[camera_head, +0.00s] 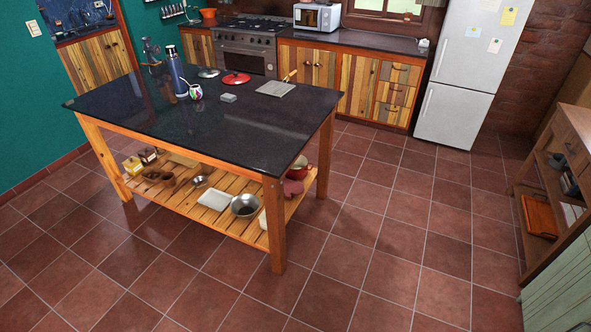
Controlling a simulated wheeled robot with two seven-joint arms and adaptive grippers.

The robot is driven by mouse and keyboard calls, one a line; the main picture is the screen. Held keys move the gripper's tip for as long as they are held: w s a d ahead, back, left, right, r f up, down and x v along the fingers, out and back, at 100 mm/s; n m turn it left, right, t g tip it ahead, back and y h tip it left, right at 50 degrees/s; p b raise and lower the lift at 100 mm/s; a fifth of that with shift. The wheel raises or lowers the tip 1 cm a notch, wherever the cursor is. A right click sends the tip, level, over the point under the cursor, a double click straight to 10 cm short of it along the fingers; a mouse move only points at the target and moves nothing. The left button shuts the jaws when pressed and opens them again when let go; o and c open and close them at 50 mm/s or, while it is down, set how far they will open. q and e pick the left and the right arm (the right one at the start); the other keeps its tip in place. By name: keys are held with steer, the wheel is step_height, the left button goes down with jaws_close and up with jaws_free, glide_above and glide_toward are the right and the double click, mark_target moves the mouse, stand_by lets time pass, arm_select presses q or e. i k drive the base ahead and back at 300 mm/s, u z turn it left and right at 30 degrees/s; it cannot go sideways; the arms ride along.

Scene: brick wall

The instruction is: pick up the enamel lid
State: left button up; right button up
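A round red lid (236,79), which looks like the enamel lid, lies on the dark top of the kitchen island (235,125), towards its far edge. A smaller silvery lid (208,72) lies just to its left. Neither of my grippers shows in the head view, and nothing touches the red lid.
On the island stand a tall blue flask (177,72), a patterned cup (196,92), a small grey box (228,97) and a flat grey board (275,88). Bowls and pots fill its slatted lower shelf (215,215). Tiled floor is clear in front and right.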

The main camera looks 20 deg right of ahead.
mark_target(235, 79)
steer(key=z, duration=1.35)
steer(key=i, duration=7.2)
steer(key=u, duration=2.3)
